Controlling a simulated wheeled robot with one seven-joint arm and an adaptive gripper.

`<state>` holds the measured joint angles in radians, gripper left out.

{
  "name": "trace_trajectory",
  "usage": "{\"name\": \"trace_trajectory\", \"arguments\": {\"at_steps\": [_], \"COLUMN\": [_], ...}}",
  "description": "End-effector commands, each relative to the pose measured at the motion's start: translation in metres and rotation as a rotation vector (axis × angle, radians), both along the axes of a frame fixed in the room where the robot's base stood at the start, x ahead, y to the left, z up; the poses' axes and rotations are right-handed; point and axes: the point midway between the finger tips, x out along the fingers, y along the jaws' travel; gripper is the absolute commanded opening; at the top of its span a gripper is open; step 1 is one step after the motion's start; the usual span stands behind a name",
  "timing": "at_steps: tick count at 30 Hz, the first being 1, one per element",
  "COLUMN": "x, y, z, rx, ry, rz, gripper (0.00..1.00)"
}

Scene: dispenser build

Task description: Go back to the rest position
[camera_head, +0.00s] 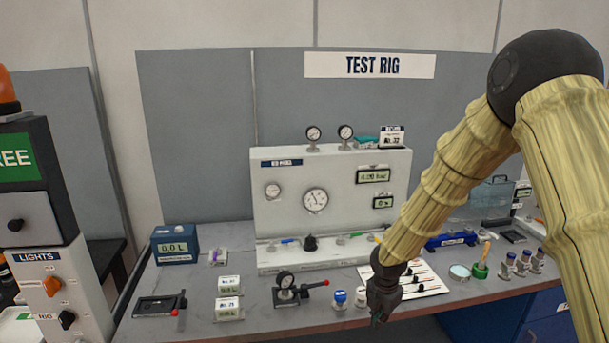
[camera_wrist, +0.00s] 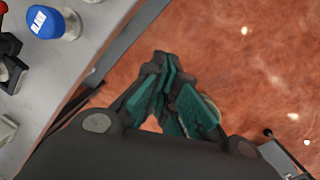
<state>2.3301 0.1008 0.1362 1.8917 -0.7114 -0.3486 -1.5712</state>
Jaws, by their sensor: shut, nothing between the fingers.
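My gripper (camera_head: 378,313) hangs at the end of my arm at the front edge of the grey workbench (camera_head: 250,322), pointing down. In the wrist view my gripper (camera_wrist: 172,92) is shut and empty, its teal-padded fingers over the reddish floor (camera_wrist: 255,65) just beyond the bench edge. No object touches the fingers.
A blue-capped bottle (camera_head: 340,296) stands close left of my gripper; a blue cap (camera_wrist: 46,20) also shows in the wrist view. A gauge with a red-tipped lever (camera_head: 287,290) is further left. The test rig panel (camera_head: 335,170) stands behind. Several small bottles (camera_head: 522,262) stand right.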

Motion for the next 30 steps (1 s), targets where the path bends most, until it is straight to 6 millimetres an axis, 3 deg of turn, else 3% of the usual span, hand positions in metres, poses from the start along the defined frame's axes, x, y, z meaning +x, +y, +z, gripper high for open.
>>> {"name": "trace_trajectory", "arguments": {"at_steps": [8,14,18,24,30], "x": [-0.080,-0.162,-0.229,-0.325,-0.406], "y": [0.021,0.031,0.030,0.018,-0.003], "z": [-0.112,-0.194,-0.241,-0.292,-0.316], "rx": [0.158,0.253,0.283,0.272,0.225], "ry": [0.084,0.155,0.190,0.190,0.117], "rz": [-0.387,-0.809,-1.145,-1.642,-2.053], "gripper": [0.00,0.00,0.00,0.00,0.00]}}
